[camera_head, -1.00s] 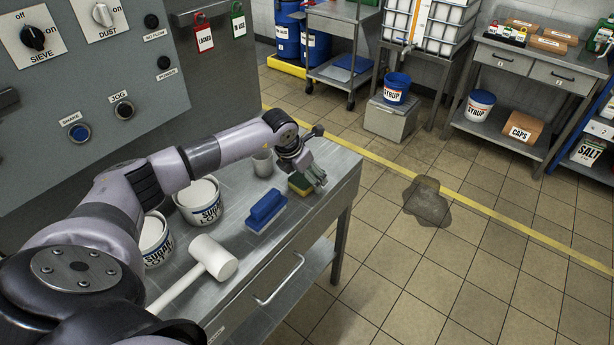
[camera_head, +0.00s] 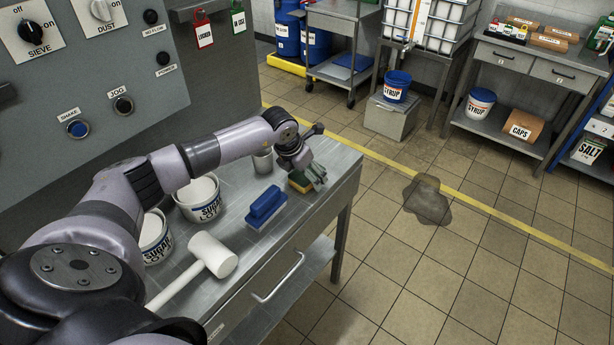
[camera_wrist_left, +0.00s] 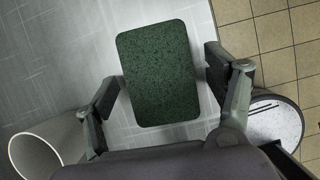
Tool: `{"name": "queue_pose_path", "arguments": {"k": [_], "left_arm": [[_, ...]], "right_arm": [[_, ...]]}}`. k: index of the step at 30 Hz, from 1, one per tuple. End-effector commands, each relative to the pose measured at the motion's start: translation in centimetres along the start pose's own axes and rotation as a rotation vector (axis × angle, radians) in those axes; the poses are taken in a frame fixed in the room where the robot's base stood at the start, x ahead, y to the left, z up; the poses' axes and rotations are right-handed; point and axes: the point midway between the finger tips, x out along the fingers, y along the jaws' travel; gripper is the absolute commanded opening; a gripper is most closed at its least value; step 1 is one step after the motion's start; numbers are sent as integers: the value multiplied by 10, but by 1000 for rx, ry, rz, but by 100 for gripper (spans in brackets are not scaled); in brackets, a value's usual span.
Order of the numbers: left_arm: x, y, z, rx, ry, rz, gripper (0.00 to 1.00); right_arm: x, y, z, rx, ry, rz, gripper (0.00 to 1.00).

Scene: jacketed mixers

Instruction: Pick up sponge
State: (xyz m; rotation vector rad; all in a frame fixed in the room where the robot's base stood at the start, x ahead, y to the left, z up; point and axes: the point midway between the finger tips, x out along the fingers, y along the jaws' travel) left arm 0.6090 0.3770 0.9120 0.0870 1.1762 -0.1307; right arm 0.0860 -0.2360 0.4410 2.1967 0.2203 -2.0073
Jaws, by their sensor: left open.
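The sponge (camera_head: 299,183), with a green top and a yellow lower part, lies on the metal table (camera_head: 318,209) near its far right end. My left gripper (camera_head: 316,178) is right above the sponge and hides part of it. In the left wrist view the green face of the sponge (camera_wrist_left: 158,73) lies between the two spread fingers of my left gripper (camera_wrist_left: 162,98). The gripper is open, with a gap visible on both sides of the sponge. My right gripper is not in view.
A grey cup (camera_head: 263,163) stands close to my left wrist. A blue-handled brush (camera_head: 266,208), a white mallet (camera_head: 212,255) and two sugar tubs (camera_head: 199,200) are nearer on the table. The table edge is just right of the sponge.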

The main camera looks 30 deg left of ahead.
Motion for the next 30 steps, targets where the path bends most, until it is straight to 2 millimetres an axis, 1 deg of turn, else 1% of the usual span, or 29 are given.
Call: {"name": "queue_pose_path", "arguments": {"k": [1,2,16,25,30], "left_arm": [[0,0,0,0,0,0,78],[0,0,0,0,0,0,76],[0,0,0,0,0,0,44],[0,0,0,0,1,1,44],[-7,0,3,0,1,0,44]], "right_arm": [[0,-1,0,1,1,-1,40],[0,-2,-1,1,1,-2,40],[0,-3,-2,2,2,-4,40],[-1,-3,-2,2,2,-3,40],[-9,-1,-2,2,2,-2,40]]}}
